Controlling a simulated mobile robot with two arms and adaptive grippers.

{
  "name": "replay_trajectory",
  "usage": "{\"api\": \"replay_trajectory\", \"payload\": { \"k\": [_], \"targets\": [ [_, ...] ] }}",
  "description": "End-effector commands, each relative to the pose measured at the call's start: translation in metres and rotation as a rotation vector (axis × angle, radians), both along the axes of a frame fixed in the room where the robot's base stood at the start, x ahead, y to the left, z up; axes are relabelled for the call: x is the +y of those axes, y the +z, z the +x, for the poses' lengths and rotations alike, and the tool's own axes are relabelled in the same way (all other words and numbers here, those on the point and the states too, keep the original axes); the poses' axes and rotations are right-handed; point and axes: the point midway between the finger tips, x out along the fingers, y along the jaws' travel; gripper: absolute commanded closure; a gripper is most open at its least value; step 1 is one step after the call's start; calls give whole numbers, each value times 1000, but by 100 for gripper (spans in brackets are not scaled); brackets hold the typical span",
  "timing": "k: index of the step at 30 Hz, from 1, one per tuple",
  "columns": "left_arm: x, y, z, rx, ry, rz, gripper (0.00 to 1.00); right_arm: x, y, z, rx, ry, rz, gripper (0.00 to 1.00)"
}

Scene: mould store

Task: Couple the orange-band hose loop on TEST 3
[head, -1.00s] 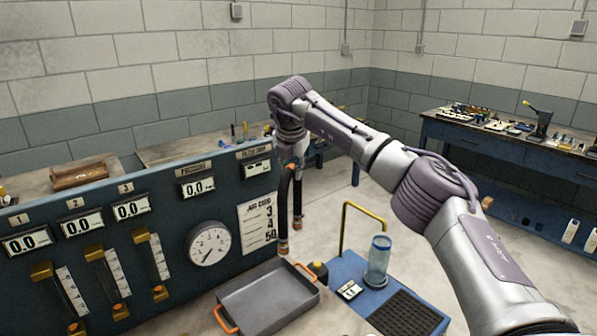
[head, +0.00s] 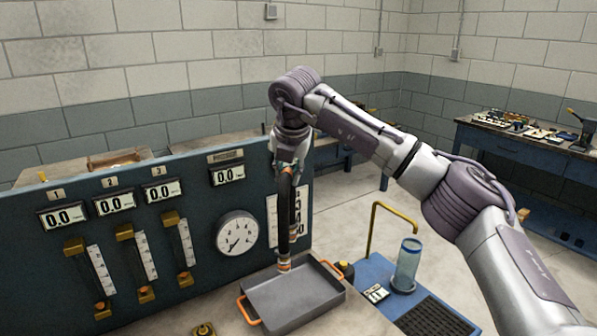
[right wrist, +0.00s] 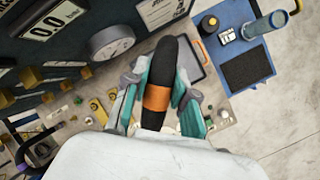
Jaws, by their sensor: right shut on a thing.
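My right gripper (head: 287,163) is shut on the black hose loop (head: 291,215), which hangs down with its metal ends above the grey tray. In the right wrist view, the teal fingers of this gripper (right wrist: 160,98) lie on either side of the loop's orange band (right wrist: 157,99). The loop's ends are hidden there. The TEST panel (head: 110,270) stands to the left, with number plate 3 (head: 158,171) above a display reading 0.0 and a flow tube (head: 184,246). My left gripper is not in view.
The grey tray (head: 300,304) with orange handles stands before the panel. A round gauge (head: 238,233) is close left of the hose. A blue stand (head: 372,270) with a clear cylinder (head: 407,262) is right. Several brass fittings (right wrist: 97,104) sit on the bench.

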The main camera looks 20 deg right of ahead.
Motion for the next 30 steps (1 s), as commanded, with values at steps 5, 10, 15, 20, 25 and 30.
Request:
{"api": "replay_trajectory", "payload": {
  "k": [5, 10, 15, 20, 25, 30],
  "targets": [
    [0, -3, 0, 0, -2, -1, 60, 20, 1, -6, -3, 60, 1, 100],
    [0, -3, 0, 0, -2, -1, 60, 38, 1, -12, -3, 112, 2, 100],
    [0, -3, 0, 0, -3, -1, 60, 56, 1, -19, -2, 167, 1, 100],
    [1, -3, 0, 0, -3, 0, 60, 72, 1, -25, -2, 217, 1, 100],
    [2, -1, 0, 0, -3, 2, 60, 90, 1, -31, -2, 269, 2, 100],
    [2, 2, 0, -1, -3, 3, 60, 107, 2, -37, -2, 323, 2, 100]
  ]
}}
